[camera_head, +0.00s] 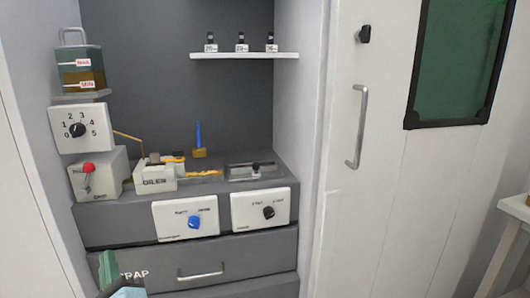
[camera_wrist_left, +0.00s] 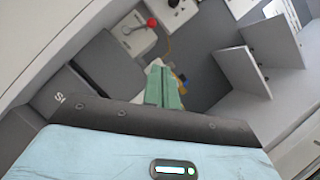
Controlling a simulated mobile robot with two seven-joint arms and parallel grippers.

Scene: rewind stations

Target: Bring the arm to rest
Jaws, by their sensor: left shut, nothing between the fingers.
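My left gripper (camera_head: 106,262) shows at the lower left of the head view, its green fingers in front of the drawer marked SCRAP. In the left wrist view my left gripper (camera_wrist_left: 163,80) points away from the camera with its green fingers together and nothing held between them. It is apart from the station's controls. My right gripper does not show in either view.
The station has an oiler (camera_head: 155,178), a box with a red lever (camera_head: 88,167), a numbered dial (camera_head: 76,129) and a panel with a blue knob (camera_head: 193,222). The drawer handle (camera_head: 200,275) sticks out. A white door (camera_head: 385,200) stands at right.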

